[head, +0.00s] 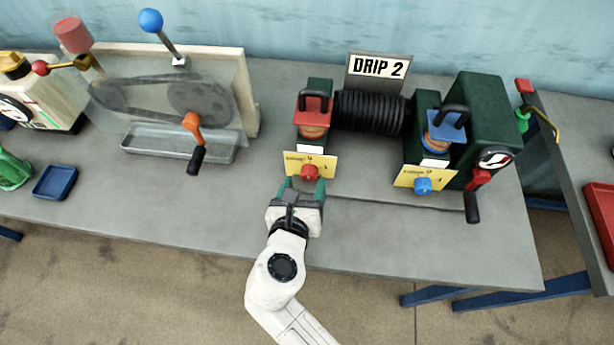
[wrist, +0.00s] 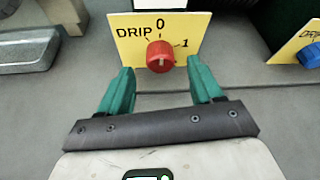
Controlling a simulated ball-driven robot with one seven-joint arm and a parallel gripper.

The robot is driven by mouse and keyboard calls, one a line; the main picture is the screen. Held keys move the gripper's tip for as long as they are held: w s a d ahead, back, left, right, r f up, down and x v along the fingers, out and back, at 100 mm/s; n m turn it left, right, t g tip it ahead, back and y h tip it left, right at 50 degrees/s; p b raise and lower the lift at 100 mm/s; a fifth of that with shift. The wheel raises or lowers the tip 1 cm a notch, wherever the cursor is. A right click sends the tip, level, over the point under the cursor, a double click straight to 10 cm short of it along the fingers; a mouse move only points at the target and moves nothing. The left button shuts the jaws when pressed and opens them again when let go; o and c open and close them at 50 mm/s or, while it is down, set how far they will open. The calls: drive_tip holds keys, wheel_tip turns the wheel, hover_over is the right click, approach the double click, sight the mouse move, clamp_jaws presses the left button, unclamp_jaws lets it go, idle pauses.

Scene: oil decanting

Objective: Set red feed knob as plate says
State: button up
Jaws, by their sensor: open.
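The plate (head: 378,67) at the back of the bench reads "DRIP 2". The red feed knob (head: 309,172) sits on a yellow dial card (head: 290,160) below the red-topped oiler (head: 313,107). In the wrist view the red knob (wrist: 160,56) is in front of the card (wrist: 130,42), which reads "DRIP" with 0 above and 1 at right. No 2 shows, and I cannot tell where the knob points. My gripper (head: 302,184) is open, its green fingers just short of the knob, one to each side. The wrist view shows the gripper (wrist: 160,68) empty.
A blue knob (head: 423,186) on a second yellow card is to the right, under a blue-topped oiler (head: 440,128). A black-handled crank (head: 474,198) hangs beyond it. An orange crank (head: 194,140) and a metal tray (head: 170,143) are to the left. The bench front is clear.

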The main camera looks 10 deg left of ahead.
sight(307, 178)
drive_tip(key=shift+x, duration=1.6)
drive_tip(key=c, duration=1.1)
drive_tip(key=shift+o, duration=0.2)
